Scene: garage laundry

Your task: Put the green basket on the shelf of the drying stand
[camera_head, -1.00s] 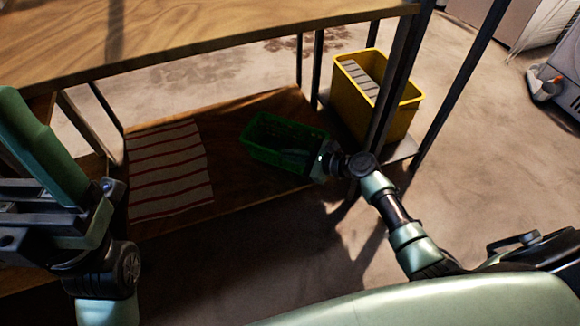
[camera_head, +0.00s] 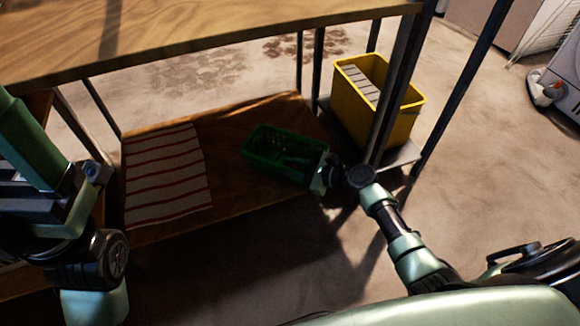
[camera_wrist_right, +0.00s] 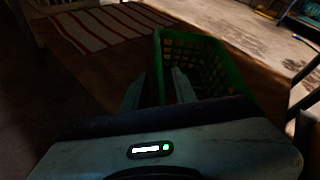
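The green basket (camera_head: 262,165) sits on the wooden lower board of the workbench, and something lies inside it, too dark to make out. It also shows in the right wrist view (camera_wrist_right: 217,55). My right gripper (camera_head: 313,174) is at the basket's right end. In the right wrist view its two fingers (camera_wrist_right: 159,88) stand apart, one outside the basket and one inside, with the near wall between them.
A striped towel (camera_head: 165,175) lies left of the basket. The wooden benchtop (camera_head: 200,35) is above. Dark posts stand close to my right gripper. A white wire rack (camera_head: 551,35) is at the upper right.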

